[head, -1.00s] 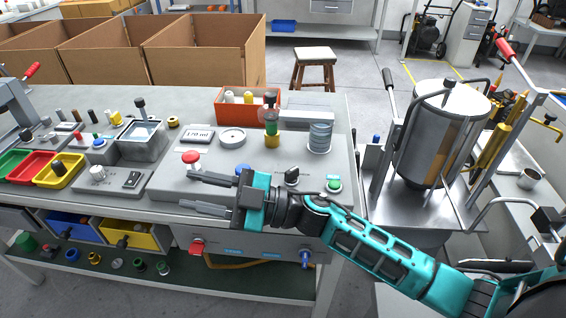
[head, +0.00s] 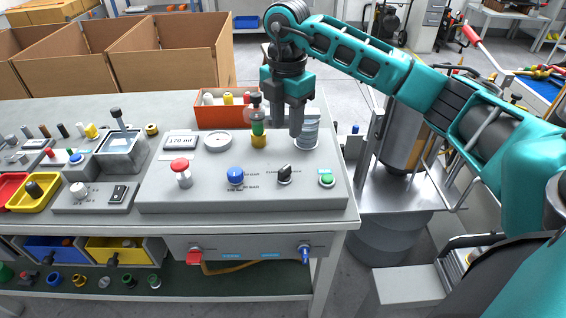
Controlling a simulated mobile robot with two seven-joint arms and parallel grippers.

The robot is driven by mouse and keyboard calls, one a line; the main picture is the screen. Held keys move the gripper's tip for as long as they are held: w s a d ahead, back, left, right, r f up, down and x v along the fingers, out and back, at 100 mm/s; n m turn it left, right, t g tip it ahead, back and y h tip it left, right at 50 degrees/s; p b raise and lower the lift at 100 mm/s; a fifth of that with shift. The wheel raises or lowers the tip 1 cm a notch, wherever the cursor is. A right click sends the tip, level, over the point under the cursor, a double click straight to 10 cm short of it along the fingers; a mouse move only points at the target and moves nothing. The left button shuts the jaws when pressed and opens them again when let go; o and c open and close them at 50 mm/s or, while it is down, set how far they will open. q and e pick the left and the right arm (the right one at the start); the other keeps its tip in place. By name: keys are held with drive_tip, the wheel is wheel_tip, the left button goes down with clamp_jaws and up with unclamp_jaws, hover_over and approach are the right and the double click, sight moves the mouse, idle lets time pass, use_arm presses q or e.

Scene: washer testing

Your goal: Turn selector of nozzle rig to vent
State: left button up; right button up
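The nozzle rig is a grey bench unit (head: 205,200) with a sloped control panel. A black selector knob (head: 284,174) sits near the right of its front row, and small label text lies around it, too small to read. My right gripper (head: 284,122) hangs above and behind the black knob, fingers pointing down, apart and empty. It is clear of the knob and partly covers a ribbed metal cylinder (head: 311,130). My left gripper is not in view.
On the panel are a red mushroom button (head: 181,170), a blue knob (head: 235,176), a green button (head: 327,180) and a standing coloured nozzle (head: 258,128) close left of my gripper. An orange bin (head: 215,116) stands behind. A tall metal tank (head: 403,145) stands right.

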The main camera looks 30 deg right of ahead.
sight(286, 167)
wheel_tip(286, 167, down, 12)
idle(0.4)
drive_tip(key=shift+c, duration=0.4)
clamp_jaws()
